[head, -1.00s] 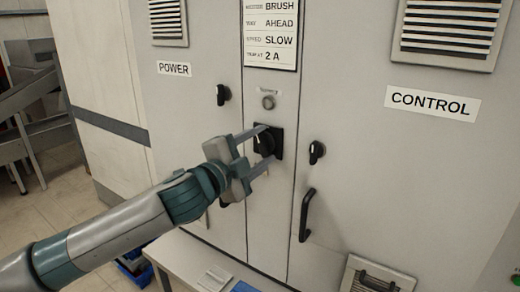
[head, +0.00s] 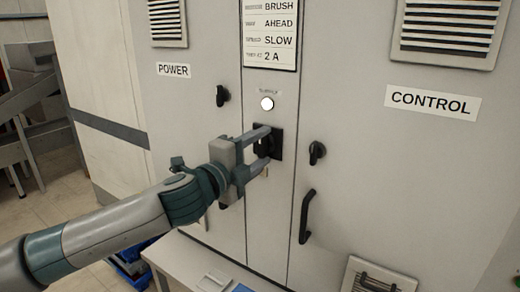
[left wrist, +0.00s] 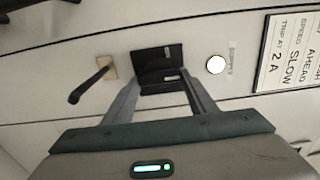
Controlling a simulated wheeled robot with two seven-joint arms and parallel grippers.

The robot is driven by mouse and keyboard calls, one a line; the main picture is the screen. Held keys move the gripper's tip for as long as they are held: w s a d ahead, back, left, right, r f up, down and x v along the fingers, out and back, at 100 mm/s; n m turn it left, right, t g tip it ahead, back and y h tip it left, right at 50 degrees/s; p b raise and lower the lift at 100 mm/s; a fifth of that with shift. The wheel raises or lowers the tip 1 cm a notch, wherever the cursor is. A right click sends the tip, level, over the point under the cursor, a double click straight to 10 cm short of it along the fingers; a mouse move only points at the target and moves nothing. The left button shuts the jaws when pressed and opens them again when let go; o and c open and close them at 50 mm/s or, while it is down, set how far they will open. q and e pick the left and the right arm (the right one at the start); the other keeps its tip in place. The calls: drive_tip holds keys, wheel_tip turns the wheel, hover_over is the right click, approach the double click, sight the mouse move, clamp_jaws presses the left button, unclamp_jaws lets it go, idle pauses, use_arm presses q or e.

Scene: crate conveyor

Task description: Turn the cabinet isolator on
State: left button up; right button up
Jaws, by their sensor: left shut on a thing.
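The cabinet isolator (head: 277,146) is a black rotary knob on a square black plate on the narrow middle panel. It also shows in the left wrist view (left wrist: 154,56). My left gripper (head: 266,147) is shut on the isolator knob, one finger above and one below it in the head view. The fingers partly hide the knob in the head view. A round lamp (head: 267,104) just above the isolator glows white, and it is also bright in the left wrist view (left wrist: 216,64). My right gripper is in neither view.
The POWER door has a black latch (head: 222,95). The CONTROL door has another latch (head: 317,152) and a long black handle (head: 306,216). A label plate (head: 270,35) reads BRUSH, AHEAD, SLOW, 2 A. A light bench (head: 185,258) stands below, with blue crates (head: 130,272) beside it.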

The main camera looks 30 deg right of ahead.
use_arm(q)
drive_tip(key=o, duration=1.1)
drive_tip(key=shift+c, duration=0.2)
drive_tip(key=shift+a, duration=0.15)
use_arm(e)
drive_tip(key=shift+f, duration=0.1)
use_arm(q)
drive_tip(key=shift+s+a+f+b, duration=0.1)
drive_tip(key=shift+s+a+b, duration=0.2)
drive_tip(key=shift+a, duration=0.25)
drive_tip(key=b+v, duration=0.5)
drive_tip(key=v, duration=1.1)
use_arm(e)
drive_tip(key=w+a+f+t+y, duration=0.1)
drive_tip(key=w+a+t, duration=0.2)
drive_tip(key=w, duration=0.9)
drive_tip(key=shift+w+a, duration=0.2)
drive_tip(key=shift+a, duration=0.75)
use_arm(q)
drive_tip(key=shift+w, duration=0.15)
